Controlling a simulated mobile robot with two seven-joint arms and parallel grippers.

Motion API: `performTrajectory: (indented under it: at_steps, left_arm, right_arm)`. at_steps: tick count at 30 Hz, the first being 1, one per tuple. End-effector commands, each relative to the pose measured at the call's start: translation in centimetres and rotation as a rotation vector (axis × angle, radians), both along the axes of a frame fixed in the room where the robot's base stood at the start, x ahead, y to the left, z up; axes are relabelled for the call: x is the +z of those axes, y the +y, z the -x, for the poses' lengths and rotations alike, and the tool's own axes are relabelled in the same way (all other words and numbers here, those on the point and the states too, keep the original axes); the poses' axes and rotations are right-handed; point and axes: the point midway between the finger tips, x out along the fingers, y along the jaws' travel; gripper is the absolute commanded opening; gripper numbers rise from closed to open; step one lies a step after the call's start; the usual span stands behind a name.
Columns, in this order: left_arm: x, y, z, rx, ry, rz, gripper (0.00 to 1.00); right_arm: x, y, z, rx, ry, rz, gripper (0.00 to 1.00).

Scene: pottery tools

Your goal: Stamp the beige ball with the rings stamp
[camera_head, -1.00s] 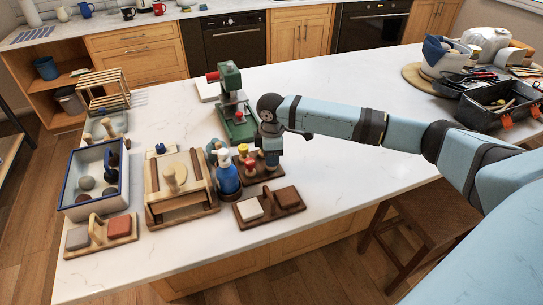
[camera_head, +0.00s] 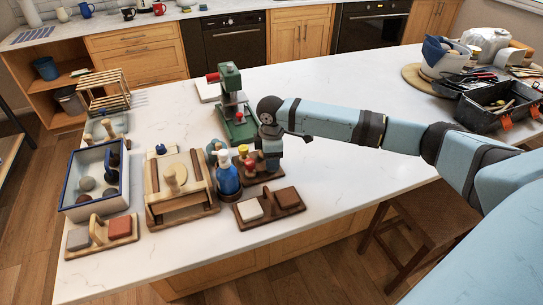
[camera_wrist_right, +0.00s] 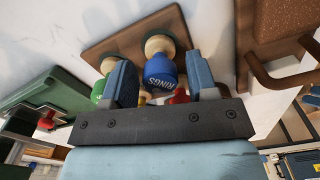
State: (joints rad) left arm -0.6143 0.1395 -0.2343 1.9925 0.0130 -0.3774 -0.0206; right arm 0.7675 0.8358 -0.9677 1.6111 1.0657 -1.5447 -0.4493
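The rings stamp (camera_wrist_right: 162,76) has a blue handle lettered "RINGS" and stands upright on the wooden stamp board (camera_wrist_right: 108,50) in the right wrist view. My right gripper (camera_wrist_right: 161,80) is open, with one finger on each side of the blue handle and a visible gap at both sides. In the head view my right gripper (camera_head: 271,160) points down over the stamp board (camera_head: 262,178) and hides the rings stamp. Several balls (camera_head: 87,184) lie in the blue-rimmed tray (camera_head: 70,180); I cannot tell which is beige. My left gripper is not in view.
A green stamp (camera_wrist_right: 98,90) stands close beside the left finger. Yellow (camera_head: 243,150) and red (camera_head: 250,163) knobs are next to the gripper. A blue spray bottle (camera_head: 228,178), a green press (camera_head: 233,95) and a sponge board (camera_head: 270,210) surround it.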

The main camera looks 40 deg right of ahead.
Motion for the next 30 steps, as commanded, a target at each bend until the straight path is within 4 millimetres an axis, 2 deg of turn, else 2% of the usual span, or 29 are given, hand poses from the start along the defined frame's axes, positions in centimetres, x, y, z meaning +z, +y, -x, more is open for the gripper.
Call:
performTrajectory:
  at_steps: [9, 13, 17, 25, 30]
  left_arm:
    - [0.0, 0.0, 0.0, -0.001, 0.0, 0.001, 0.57]
    - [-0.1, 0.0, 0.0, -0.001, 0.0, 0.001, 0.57]
    - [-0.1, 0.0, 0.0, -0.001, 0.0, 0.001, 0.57]
    - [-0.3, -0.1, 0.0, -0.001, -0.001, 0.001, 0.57]
    - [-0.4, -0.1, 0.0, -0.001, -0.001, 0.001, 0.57]
  right_arm:
    - [0.1, 0.0, 0.0, 0.0, 0.0, 0.0, 0.62]
    - [1.0, 0.0, 0.0, 0.0, -0.003, -0.001, 0.62]
    - [3.3, 0.0, -0.1, 0.0, -0.005, -0.001, 0.62]
    - [9.5, 0.0, -0.1, 0.001, -0.004, -0.001, 0.62]
    - [12.3, 0.0, -0.1, -0.001, -0.002, 0.0, 0.62]
